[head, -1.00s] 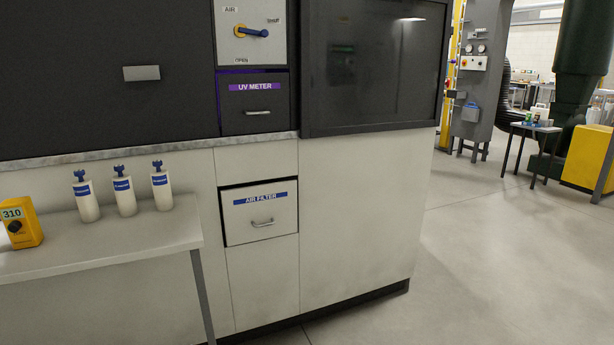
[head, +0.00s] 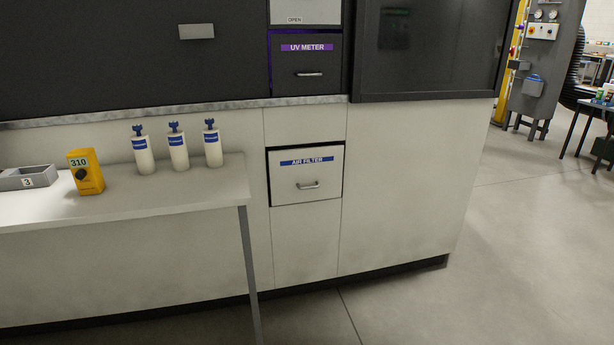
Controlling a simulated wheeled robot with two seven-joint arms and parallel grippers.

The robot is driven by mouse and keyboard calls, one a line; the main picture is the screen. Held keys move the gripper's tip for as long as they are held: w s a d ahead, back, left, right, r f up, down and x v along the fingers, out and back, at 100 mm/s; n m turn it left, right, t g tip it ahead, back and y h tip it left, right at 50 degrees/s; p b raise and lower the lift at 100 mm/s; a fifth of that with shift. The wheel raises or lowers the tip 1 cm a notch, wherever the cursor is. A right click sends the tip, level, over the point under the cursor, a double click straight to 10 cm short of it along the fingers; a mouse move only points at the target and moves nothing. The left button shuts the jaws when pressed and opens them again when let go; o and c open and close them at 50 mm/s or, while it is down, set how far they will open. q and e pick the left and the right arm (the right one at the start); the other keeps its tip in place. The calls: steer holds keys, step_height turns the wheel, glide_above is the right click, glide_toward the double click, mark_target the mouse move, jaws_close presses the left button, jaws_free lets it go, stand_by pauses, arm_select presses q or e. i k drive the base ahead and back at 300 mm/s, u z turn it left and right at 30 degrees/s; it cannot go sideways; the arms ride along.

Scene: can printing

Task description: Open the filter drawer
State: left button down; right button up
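The air filter drawer (head: 306,193) is a white front with a blue "AIR FILTER" label, set low in the white machine cabinet, right of the side table. Its small metal handle (head: 308,185) is at the middle of the front. A dark gap shows around the top and sides of the front; it looks about flush with the cabinet, and I cannot tell if it stands out slightly. Neither of my grippers shows in the head view.
A side table (head: 225,190) at the left holds several items: white bottles (head: 178,152), a yellow device (head: 85,172) and a grey tray (head: 48,178). Its leg (head: 249,270) stands left of the drawer. The UV meter drawer (head: 306,62) is above. Floor is free at right.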

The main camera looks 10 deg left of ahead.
mark_target(304, 175)
steer(key=k, duration=0.55)
steer(key=u, duration=0.9)
steer(key=i, duration=1.75)
steer(key=z, duration=0.35)
steer(key=i, duration=0.65)
steer(key=z, duration=0.05)
